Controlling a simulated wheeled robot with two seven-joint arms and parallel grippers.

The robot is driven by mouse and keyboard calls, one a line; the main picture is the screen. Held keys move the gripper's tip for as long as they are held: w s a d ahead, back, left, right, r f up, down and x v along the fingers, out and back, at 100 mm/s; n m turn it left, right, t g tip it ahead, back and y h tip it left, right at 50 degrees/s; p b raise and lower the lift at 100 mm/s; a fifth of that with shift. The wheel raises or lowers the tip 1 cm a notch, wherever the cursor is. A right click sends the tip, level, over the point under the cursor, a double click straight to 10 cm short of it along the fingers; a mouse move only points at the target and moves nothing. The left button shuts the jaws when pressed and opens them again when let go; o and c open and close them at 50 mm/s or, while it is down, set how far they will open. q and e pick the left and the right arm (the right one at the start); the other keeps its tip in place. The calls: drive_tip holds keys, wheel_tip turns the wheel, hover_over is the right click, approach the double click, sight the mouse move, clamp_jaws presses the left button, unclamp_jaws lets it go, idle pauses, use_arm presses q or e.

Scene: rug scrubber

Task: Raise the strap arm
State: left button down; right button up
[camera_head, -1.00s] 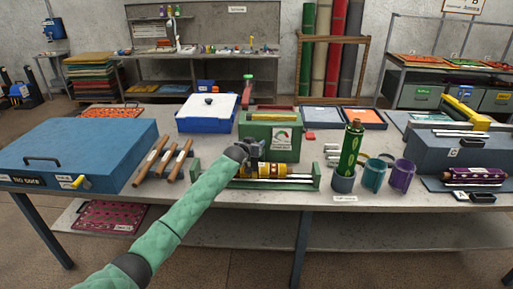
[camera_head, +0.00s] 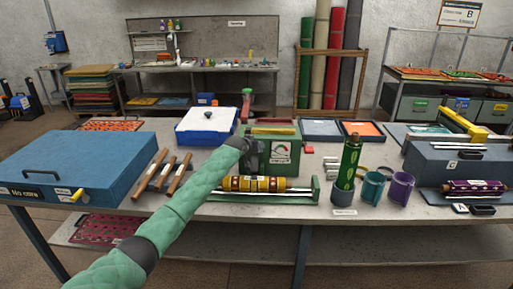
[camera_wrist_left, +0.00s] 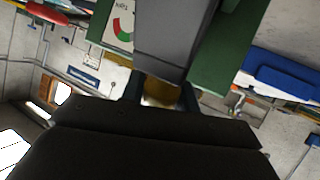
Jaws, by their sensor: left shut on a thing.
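The green machine box (camera_head: 296,142) with a dial label stands at the table's middle; the label and green wall also show in the left wrist view (camera_wrist_left: 228,45). A yellow roller (camera_head: 264,184) lies in a green-ended frame in front of it. My left gripper (camera_head: 251,158) is before the box's left part, above the roller. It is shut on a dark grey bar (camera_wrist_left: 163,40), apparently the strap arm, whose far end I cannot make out. The gripper partly hides the bar in the head view. My right gripper is out of view.
A blue case (camera_head: 75,160) and brown-handled tools (camera_head: 160,172) are left of my arm. A white-lidded blue box (camera_head: 205,122) stands behind. A green bottle (camera_head: 348,160), several cups (camera_head: 372,187) and a grey-blue unit (camera_head: 455,160) stand at right.

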use_arm(q)
drive_tip(key=shift+f, duration=0.2)
drive_tip(key=c, duration=1.1)
unclamp_jaws()
drive_tip(key=shift+o, duration=0.2)
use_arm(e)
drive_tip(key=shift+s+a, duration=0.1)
use_arm(q)
drive_tip(key=shift+s+r, duration=0.1)
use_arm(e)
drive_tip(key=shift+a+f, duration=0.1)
use_arm(q)
drive_tip(key=shift+s+a, duration=0.15)
drive_tip(key=b+v, duration=0.3)
drive_tip(key=v, duration=0.4)
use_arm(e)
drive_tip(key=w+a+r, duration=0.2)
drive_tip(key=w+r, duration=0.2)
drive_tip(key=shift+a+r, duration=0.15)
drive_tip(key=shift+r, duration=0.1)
